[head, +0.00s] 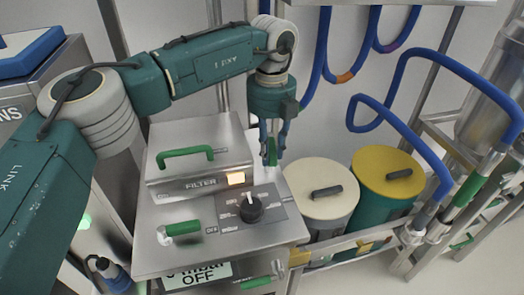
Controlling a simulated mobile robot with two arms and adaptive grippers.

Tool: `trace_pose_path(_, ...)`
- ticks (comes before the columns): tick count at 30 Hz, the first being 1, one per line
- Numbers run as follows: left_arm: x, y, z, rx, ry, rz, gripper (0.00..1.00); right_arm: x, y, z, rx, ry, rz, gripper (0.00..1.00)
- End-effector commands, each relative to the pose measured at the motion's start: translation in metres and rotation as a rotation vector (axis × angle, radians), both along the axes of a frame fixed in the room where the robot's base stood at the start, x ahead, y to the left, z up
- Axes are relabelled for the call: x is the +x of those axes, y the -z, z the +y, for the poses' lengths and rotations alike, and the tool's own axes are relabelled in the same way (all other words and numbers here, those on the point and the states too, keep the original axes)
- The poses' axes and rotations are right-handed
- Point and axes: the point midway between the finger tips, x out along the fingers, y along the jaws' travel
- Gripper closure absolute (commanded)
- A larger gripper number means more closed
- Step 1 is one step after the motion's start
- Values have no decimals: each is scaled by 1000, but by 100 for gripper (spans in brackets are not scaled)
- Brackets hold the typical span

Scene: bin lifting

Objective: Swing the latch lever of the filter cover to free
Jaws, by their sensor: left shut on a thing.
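The filter cover (199,148) is a metal box marked FILTER with a green handle (185,156) on top. It sits on the steel cabinet. My left gripper (272,152) reaches down from above at the right side of the cover. It is shut on a green lever (271,158), which stands roughly upright there and looks like the latch lever. The fingers hide part of the lever, and its pivot is hard to make out. My right gripper is not in view.
A green-gripped lever (182,228) lies at front left. A cream-lidded bin (310,178) and a yellow-lidded bin (375,165) stand right. Blue hoses (400,140) hang behind.

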Motion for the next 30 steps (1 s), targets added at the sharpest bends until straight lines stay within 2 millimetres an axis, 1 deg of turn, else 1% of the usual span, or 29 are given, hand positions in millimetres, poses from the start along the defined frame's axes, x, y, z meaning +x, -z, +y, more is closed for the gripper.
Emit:
trace_pose_path(6,2,-2,-9,-4,-130,-5,100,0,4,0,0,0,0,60)
trace_pose_path(12,3,-3,-13,-3,-197,-6,100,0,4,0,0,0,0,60)
trace_pose_path(29,4,-4,-15,-5,-232,-7,100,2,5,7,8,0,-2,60)
trace_pose_path(30,4,-4,-15,-5,-233,-8,70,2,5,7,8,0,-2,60)
